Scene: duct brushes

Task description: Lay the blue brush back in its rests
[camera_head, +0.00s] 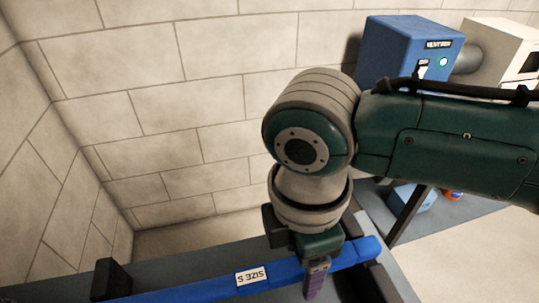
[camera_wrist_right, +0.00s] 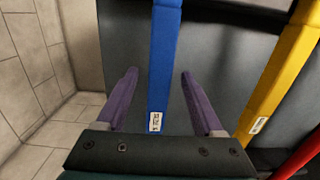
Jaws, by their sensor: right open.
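The blue brush's handle (camera_head: 205,289) runs from the bottom left up to the right in the head view, with a white "SIZE S" label. In the right wrist view the blue handle (camera_wrist_right: 163,65) runs between the fingers. My right gripper (camera_head: 317,278) is at the handle, right of the label. In the wrist view its purple fingers (camera_wrist_right: 155,95) are open, one on each side of the handle with gaps. A black rest (camera_head: 112,278) stands near the handle at left; another dark support (camera_head: 375,275) is near its right end. I cannot tell whether the handle is seated. The brush head is not visible.
A yellow handle (camera_wrist_right: 278,80) and a red one (camera_wrist_right: 300,158) lie to the right in the wrist view. A blue box (camera_head: 405,48) and a white unit (camera_head: 500,50) stand at the back right. Block walls close in behind and at left.

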